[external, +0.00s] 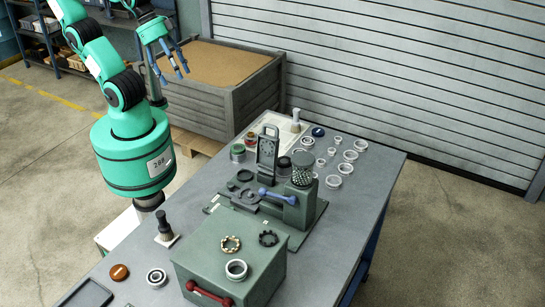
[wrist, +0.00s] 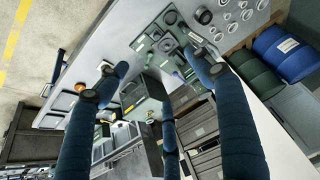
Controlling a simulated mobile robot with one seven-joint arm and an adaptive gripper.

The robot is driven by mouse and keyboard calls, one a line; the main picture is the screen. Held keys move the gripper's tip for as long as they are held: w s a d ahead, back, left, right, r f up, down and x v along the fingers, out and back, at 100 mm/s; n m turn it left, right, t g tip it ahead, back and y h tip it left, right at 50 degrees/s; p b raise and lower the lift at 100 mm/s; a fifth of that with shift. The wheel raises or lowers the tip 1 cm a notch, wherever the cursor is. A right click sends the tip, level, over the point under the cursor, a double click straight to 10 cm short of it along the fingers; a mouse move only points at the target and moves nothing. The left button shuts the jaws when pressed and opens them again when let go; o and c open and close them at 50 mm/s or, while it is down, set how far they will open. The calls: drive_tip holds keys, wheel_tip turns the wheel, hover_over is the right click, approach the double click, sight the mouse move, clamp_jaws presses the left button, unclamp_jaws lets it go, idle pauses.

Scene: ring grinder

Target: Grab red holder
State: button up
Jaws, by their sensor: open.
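A red bar-shaped handle (external: 207,293) sits low on the near face of a grey-green box (external: 205,260) at the table's front; it is the clearest red holder-like part. My gripper (external: 172,72) is raised at the upper left, spread open and empty, well away from both. In the wrist view its blue fingers (wrist: 150,88) are spread over the distant table, and no red part is clear there.
The grinder (external: 290,200) with a blue handle stands mid-table. Several metal rings (external: 342,168) lie at the back right. A wooden crate (external: 245,95) stands behind the table.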

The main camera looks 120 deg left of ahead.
drive_tip(key=m+g+p, duration=0.3)
drive_tip(key=g+p, duration=0.1)
drive_tip(key=g, duration=0.2)
hover_over(251, 133)
wheel_tip(251, 133, down, 25)
drive_tip(key=shift+f+b, duration=0.55)
drive_tip(key=shift+f, duration=3.7)
